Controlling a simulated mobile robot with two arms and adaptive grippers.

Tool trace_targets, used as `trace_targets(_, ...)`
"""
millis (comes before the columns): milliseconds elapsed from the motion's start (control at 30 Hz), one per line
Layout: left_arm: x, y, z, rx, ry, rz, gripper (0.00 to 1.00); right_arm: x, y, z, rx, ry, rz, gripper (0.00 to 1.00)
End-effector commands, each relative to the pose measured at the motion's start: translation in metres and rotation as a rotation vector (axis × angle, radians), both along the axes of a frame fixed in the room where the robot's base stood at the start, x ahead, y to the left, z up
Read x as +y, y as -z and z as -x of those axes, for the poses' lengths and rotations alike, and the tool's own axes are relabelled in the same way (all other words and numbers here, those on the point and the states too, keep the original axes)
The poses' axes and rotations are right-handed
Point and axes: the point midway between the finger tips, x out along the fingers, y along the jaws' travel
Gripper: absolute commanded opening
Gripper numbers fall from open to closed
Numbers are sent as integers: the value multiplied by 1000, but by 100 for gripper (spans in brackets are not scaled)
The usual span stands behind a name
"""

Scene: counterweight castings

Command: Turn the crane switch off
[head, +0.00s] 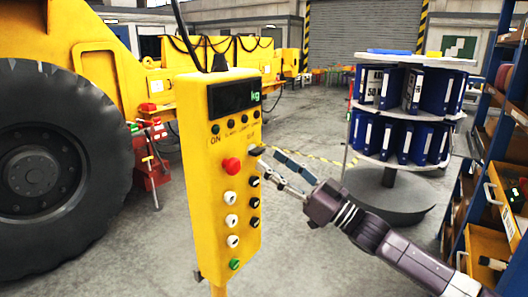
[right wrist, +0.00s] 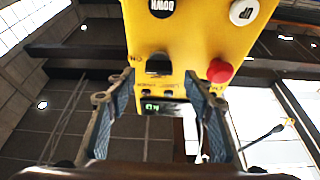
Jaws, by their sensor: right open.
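The crane control box (head: 218,180) is a tall yellow pendant with a dark display reading "kg". In the head view, the dark switch (head: 257,151) shows at its right edge below the display, beside my right gripper's tips. My right gripper (head: 268,158) is open, reaching in from the right. The right wrist view shows the box (right wrist: 198,40) upside down. There the dark switch (right wrist: 158,66) lies between the two spread fingers (right wrist: 158,76), with space on both sides. I cannot tell whether they touch it, or its setting. My left gripper is out of view.
A red button (head: 231,166) and several white, black and green buttons sit on the box. A yellow vehicle with a large tyre (head: 55,160) stands at left. A round rack (head: 385,157) of blue binders and shelving (head: 475,170) stand at right.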

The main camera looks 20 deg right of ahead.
Motion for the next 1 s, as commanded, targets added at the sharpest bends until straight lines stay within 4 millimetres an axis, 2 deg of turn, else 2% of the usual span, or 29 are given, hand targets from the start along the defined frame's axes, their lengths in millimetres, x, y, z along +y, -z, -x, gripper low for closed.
trace_targets(33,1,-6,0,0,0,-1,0,5,-8,-6,-3,-1,-2,48)
trace_targets(200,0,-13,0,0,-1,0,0,16,-13,-21,-1,0,0,48)
trace_targets(600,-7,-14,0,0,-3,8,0,20,-13,-26,0,2,2,47)
trace_targets(900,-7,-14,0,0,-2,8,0,20,-13,-26,1,2,2,14)
trace_targets(1000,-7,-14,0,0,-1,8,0,20,-13,-26,1,2,2,6)
